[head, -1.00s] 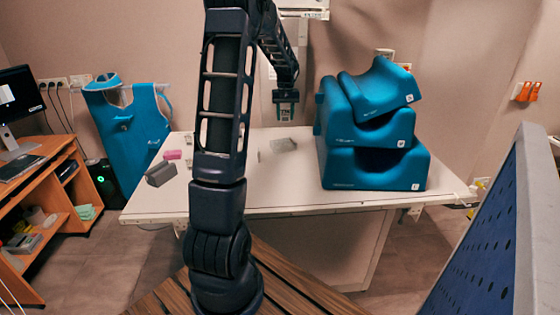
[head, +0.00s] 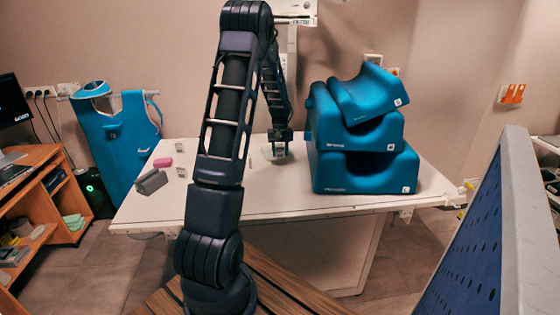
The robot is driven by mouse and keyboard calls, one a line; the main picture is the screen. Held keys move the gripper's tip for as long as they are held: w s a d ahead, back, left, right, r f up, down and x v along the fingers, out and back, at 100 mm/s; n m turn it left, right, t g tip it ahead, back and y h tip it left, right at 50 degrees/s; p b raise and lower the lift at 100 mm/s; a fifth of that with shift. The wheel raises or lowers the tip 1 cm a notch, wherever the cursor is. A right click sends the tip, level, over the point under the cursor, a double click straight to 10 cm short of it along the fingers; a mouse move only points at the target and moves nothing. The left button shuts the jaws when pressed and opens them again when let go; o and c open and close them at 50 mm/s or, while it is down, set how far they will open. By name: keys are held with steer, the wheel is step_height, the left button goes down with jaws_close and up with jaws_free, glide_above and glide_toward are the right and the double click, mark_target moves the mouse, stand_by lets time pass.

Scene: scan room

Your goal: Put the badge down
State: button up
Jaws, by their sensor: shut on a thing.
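My gripper (head: 280,147) is at the far middle of the white table (head: 275,200), just left of the blue cushions. It is shut on the badge (head: 279,151), a small pale and greenish piece showing at the fingers. The badge is low, at or just above a small light grey item (head: 267,153) on the table. I cannot tell whether the badge touches it. My fingers and much of the badge are too small or hidden to see clearly.
Stacked blue cushions (head: 358,165) stand close right of my gripper. A pink block (head: 162,162), a grey block (head: 151,181) and small pale items (head: 181,172) lie at the table's left. A blue perforated panel (head: 475,245) stands at front right. The table's front middle is clear.

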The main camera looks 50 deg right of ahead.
mark_target(280, 147)
steer(key=shift+f, duration=2.35)
steer(key=shift+f, duration=0.1)
steer(key=o, duration=0.9)
steer(key=shift+o, duration=0.2)
step_height(280, 147, up, 12)
steer(key=shift+r, duration=0.1)
